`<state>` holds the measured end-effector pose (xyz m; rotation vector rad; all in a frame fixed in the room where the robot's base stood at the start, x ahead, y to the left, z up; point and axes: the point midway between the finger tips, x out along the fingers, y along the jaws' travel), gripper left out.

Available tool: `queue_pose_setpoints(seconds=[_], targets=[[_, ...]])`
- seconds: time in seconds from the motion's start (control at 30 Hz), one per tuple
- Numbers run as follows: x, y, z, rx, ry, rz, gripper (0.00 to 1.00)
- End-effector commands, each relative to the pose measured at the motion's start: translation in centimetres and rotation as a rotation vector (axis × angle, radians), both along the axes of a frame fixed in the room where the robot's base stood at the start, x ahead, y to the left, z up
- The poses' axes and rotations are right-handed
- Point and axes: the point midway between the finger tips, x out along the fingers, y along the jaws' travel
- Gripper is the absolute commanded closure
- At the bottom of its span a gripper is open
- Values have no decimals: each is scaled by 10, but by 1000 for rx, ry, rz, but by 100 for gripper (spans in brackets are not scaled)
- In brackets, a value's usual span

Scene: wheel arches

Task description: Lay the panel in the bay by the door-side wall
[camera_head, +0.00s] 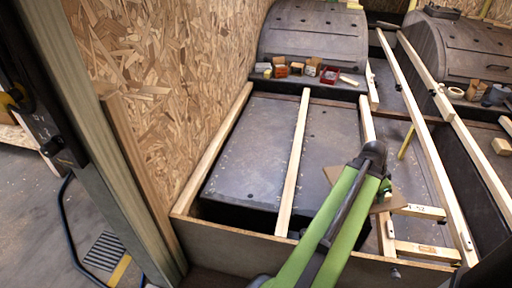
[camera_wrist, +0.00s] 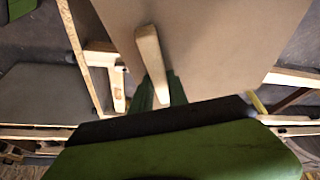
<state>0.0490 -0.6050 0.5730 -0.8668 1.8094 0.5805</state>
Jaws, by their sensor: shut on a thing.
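My gripper (camera_head: 384,188) is over the right part of the timber frame. In the wrist view, my gripper's green fingers (camera_wrist: 161,90) are shut on a pale wooden grip (camera_wrist: 149,55) on the flat brown panel (camera_wrist: 225,45). In the head view, only part of the panel (camera_head: 396,200) shows beside my green arm; the rest is hidden. The bay (camera_head: 245,150) along the chipboard wall (camera_head: 150,95) lies to the left, between a batten at the wall and a middle batten (camera_head: 294,160).
A front board (camera_head: 225,240) closes the frame's near edge. Small blocks and a red box (camera_head: 330,75) stand on the ledge before the left wheel arch (camera_head: 313,35). Long slanting battens (camera_head: 425,130) stand to the right. Short crosspieces (camera_head: 425,250) lie near my gripper.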

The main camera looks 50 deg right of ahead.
Motion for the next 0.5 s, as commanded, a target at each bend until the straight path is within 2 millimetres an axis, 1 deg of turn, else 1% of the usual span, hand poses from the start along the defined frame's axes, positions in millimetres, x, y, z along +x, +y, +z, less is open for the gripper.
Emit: queue_pose_setpoints(seconds=[0.03,0.07,0.1,0.17,0.27,0.3,0.37,0.4,0.47,0.5], targets=[[16,-7,-4,0,-3,69,100],[25,-11,-5,-1,-3,120,100],[41,-16,-8,1,-4,197,100],[65,-23,-11,1,-5,318,100],[113,-35,-17,2,-8,548,100],[135,-39,-19,4,-8,650,100],[170,-44,-23,5,-9,816,100],[195,-46,-26,5,-9,932,100],[233,-48,-30,6,-9,1110,100],[259,-48,-32,7,-10,1230,100]])
